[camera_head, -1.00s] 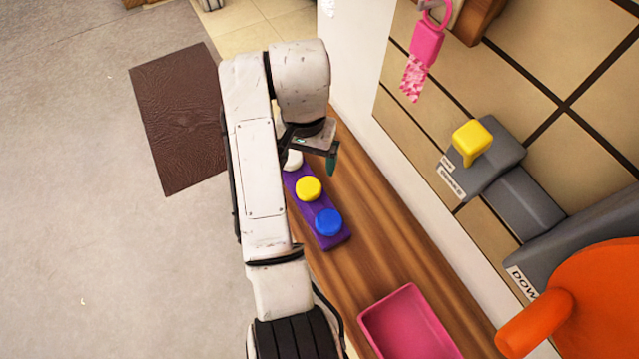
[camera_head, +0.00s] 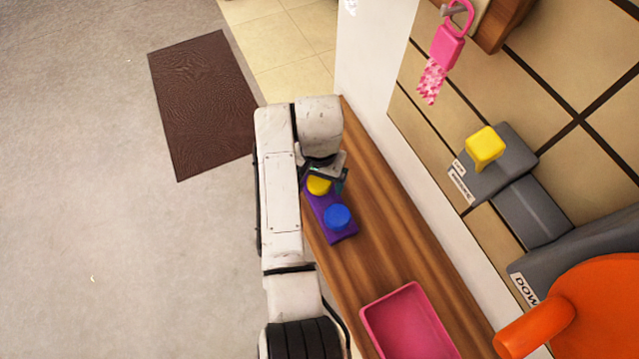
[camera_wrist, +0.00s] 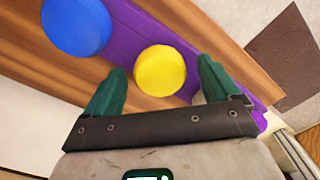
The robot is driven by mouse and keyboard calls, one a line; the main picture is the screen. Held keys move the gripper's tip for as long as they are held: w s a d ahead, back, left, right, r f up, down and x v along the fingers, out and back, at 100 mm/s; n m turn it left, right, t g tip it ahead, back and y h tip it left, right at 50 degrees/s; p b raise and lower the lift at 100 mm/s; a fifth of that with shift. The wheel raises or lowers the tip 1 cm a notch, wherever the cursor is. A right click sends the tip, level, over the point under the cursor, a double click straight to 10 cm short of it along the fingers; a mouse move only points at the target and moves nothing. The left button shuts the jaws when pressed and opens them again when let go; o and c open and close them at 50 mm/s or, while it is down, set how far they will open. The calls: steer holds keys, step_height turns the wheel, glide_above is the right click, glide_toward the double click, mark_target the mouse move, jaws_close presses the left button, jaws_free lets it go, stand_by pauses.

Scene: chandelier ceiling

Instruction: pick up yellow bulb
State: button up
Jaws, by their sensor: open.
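The yellow bulb (camera_head: 318,186) is a round yellow knob in a purple holder (camera_head: 345,234) on the wooden counter. In the wrist view the yellow bulb (camera_wrist: 160,70) lies just ahead of and between the green fingers of my gripper (camera_wrist: 158,88). My gripper (camera_head: 328,178) is open and empty, above the yellow bulb in the head view. A blue bulb (camera_head: 337,216) sits beside the yellow one in the same holder, and it also shows in the wrist view (camera_wrist: 76,25). In the head view my gripper partly covers the yellow bulb.
A pink tray (camera_head: 366,318) stands nearer on the wooden counter (camera_head: 385,240). The tiled wall to the right carries a grey fixture with a yellow knob (camera_head: 484,147), an orange part (camera_head: 590,300) and a hanging pink item (camera_head: 447,48). A brown mat (camera_head: 203,100) lies on the floor.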

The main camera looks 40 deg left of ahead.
steer(key=c, duration=1.1)
steer(key=shift+r, duration=0.1)
steer(key=shift+c, duration=0.2)
